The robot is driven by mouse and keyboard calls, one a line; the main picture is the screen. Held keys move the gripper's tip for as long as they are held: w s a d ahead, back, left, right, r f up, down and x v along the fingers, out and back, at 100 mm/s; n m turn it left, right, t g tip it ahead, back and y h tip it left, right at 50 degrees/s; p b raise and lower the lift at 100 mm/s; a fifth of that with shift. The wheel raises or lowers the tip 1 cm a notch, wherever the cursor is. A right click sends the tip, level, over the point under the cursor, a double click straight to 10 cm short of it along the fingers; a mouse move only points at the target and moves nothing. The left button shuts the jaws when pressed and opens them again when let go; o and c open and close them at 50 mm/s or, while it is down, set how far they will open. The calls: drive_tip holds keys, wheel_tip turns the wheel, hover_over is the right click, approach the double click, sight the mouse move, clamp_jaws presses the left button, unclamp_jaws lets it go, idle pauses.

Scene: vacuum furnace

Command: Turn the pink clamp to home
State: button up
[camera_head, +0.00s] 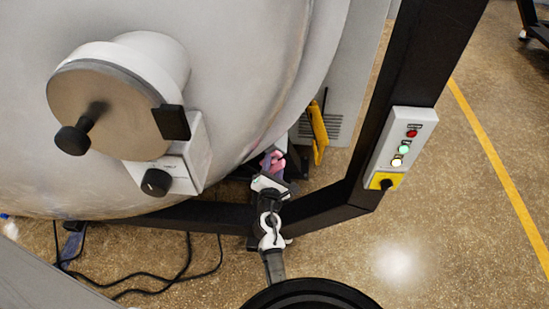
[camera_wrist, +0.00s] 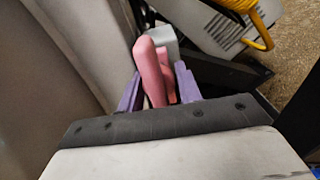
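The pink clamp (camera_wrist: 151,72) stands up between my two purple fingers in the wrist view. Its rounded end reaches past the fingertips, and a second pink part shows just behind it on the right. My gripper (camera_wrist: 158,84) has one finger on each side of the clamp, with little gap visible. I cannot tell whether both fingers touch it. The clamp's lower part is hidden by my gripper's dark edge. In the head view the clamp (camera_head: 271,160) is a small pink patch at the lower edge of the round furnace door, just beyond my gripper (camera_head: 270,174).
The grey furnace door (camera_head: 230,80) curves close on the left. The black frame (camera_head: 335,203) runs just under and right of my arm. A control box (camera_head: 397,150) with lit buttons is on its post. A yellow part (camera_head: 318,133) hangs nearby. Cables (camera_head: 150,277) lie on the floor.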

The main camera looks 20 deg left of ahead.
drive_tip(key=c, duration=0.7)
drive_tip(key=shift+m, duration=0.5)
drive_tip(key=m+b, duration=0.1)
drive_tip(key=m, duration=0.2)
drive_tip(key=shift+b, duration=0.35)
drive_tip(key=m+b, duration=0.2)
drive_tip(key=m, duration=0.3)
drive_tip(key=shift+r, duration=0.1)
drive_tip(key=m+b, duration=0.3)
drive_tip(key=m, duration=0.2)
drive_tip(key=shift+m, duration=0.4)
drive_tip(key=shift+r+m+b, duration=0.2)
drive_tip(key=shift+m+b, duration=0.6)
drive_tip(key=shift+m, duration=0.7)
